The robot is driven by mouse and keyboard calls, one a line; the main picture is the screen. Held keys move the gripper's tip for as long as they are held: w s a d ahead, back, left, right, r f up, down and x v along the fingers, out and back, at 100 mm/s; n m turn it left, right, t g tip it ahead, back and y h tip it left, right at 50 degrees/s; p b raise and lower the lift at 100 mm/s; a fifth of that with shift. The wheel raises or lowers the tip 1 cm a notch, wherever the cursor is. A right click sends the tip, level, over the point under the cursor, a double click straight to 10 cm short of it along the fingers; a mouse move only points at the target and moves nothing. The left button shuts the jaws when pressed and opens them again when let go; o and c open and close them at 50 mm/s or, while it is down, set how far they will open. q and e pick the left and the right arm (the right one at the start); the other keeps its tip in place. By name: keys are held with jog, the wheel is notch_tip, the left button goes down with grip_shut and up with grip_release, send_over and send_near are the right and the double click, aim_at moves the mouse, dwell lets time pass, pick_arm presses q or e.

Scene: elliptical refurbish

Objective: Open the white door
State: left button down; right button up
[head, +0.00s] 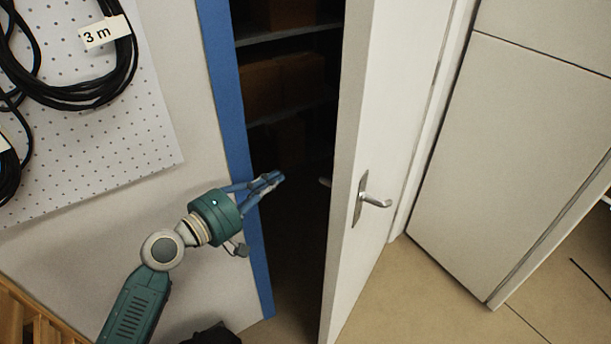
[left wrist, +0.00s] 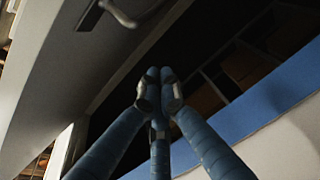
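The white door (head: 395,110) stands partly open in the head view, its narrow edge turned toward me. It shows a metal lever handle (head: 374,201) on its right face, and a bit of the handle on the other side shows in the dark opening. My left gripper (head: 275,179) is at the blue frame post, with its fingertips in the opening, left of the door and apart from it. In the left wrist view the fingertips (left wrist: 160,76) are together with nothing between them. A metal handle (left wrist: 120,13) shows at the top there. My right gripper is not in view.
The blue frame post (head: 232,110) borders the opening on the left. Dark shelves with brown boxes (head: 282,82) stand inside. A pegboard with black cables (head: 90,100) hangs on the left wall. A pale cabinet (head: 520,150) stands right of the door; some tan floor (head: 440,290) is clear.

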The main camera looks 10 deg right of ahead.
pick_arm(q)
jog(key=d+f+p, duration=0.1)
jog(key=d+p, duration=0.1)
jog(key=d, duration=0.5)
jog(key=shift+w+d+f+p, duration=0.2)
jog(key=shift+w+f+p, duration=0.05)
jog(key=shift+w+p, duration=0.05)
jog(key=shift+s, duration=0.1)
